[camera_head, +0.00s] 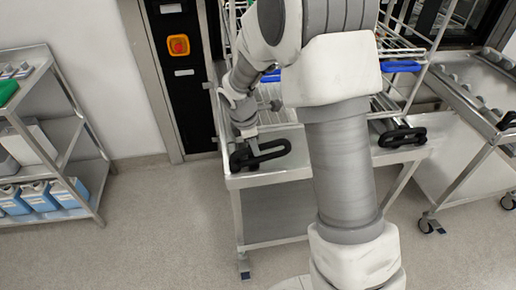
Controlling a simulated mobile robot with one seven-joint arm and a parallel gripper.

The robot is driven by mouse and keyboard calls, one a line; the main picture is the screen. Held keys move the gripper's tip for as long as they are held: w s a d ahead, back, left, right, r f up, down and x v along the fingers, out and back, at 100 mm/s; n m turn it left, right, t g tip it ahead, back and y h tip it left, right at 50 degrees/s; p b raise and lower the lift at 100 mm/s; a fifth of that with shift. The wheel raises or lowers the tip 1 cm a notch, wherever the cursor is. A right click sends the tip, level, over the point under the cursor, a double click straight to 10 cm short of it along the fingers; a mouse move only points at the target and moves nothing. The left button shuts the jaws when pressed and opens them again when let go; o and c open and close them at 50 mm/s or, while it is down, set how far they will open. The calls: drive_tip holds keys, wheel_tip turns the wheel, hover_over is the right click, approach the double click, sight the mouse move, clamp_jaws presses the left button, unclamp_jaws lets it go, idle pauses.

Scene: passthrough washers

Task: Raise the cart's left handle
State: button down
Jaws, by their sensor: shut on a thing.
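The metal cart (285,174) stands ahead of me, partly hidden behind my arm. Its left handle (272,152) is a black loop at the front left corner, lying about level with the cart top. My gripper (247,140) reaches down from above and is shut on this handle near its left part. The fingertips are small in the picture and partly hidden by the gripper body. The matching black right handle (402,137) sits at the cart's front right corner, apart from my gripper.
A wire rack with blue parts (402,66) stands on the cart. A shelf trolley (62,125) with blue-liquid bottles (40,196) is at left. A black panel with a red button (179,44) is behind. Another metal cart (470,90) is at right. The floor in front is clear.

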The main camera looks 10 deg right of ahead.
sight(235, 153)
drive_tip(key=a+h, duration=0.1)
drive_tip(key=a+r+h, duration=0.1)
drive_tip(key=shift+a+r+h, duration=0.15)
drive_tip(key=shift+a+h, duration=0.25)
drive_tip(key=a+h, duration=0.1)
drive_tip(key=a+h+p, duration=0.1)
drive_tip(key=a+h, duration=0.1)
drive_tip(key=shift+r+n+h, duration=0.3)
drive_tip(key=shift+r+n, duration=0.1)
drive_tip(key=a+f+n+h, duration=0.1)
drive_tip(key=a+h, duration=0.5)
drive_tip(key=h, duration=0.1)
drive_tip(key=shift+f+t, duration=0.35)
drive_tip(key=shift+t, duration=0.05)
drive_tip(key=c, duration=0.7)
unclamp_jaws()
